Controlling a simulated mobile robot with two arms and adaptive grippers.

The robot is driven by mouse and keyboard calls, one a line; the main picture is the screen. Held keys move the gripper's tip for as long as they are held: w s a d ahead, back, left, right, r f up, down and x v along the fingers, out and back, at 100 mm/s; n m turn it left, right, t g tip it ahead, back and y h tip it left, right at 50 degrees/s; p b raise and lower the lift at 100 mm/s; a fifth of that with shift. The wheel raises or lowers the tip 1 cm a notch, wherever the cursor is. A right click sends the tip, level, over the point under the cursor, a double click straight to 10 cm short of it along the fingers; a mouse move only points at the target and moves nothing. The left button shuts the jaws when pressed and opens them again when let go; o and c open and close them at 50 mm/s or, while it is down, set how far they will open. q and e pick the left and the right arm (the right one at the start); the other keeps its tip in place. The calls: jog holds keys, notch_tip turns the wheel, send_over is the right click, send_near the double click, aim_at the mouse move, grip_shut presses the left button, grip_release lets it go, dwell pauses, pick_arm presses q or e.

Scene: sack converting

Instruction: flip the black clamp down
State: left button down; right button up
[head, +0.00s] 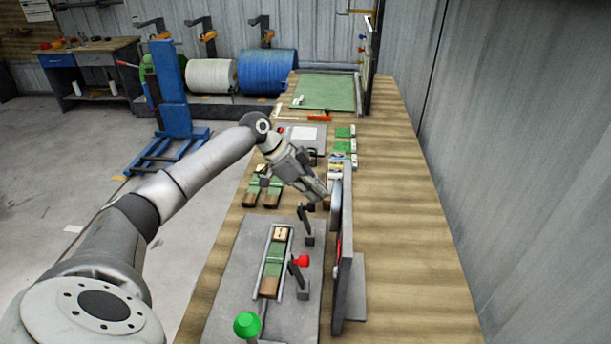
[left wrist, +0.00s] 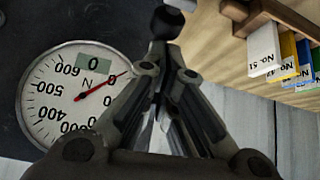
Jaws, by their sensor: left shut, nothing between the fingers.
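The black clamp (head: 305,222) stands on the grey plate in the head view, with its lever raised and a dark knob at its top. A black ball, seemingly its knob, shows in the left wrist view (left wrist: 165,22) just beyond my fingers. My left gripper (head: 322,194) is shut and empty, close above the black clamp beside the upright panel. Its fingers also show in the left wrist view (left wrist: 168,75). I cannot tell whether they touch the knob. My right gripper is in neither view.
A red-knobbed clamp (head: 301,263) stands nearer, beside a rail with green and wooden blocks (head: 275,252). A green ball knob (head: 247,325) is in front. An upright panel (head: 344,255) stands close on the right; a round dial (left wrist: 75,95) and numbered tags (left wrist: 263,50) show too.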

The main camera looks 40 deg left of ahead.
pick_arm(q)
jog(key=shift+x, duration=0.95)
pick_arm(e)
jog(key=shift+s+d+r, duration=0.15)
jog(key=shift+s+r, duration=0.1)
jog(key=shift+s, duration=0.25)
pick_arm(q)
jog(key=shift+a, duration=0.1)
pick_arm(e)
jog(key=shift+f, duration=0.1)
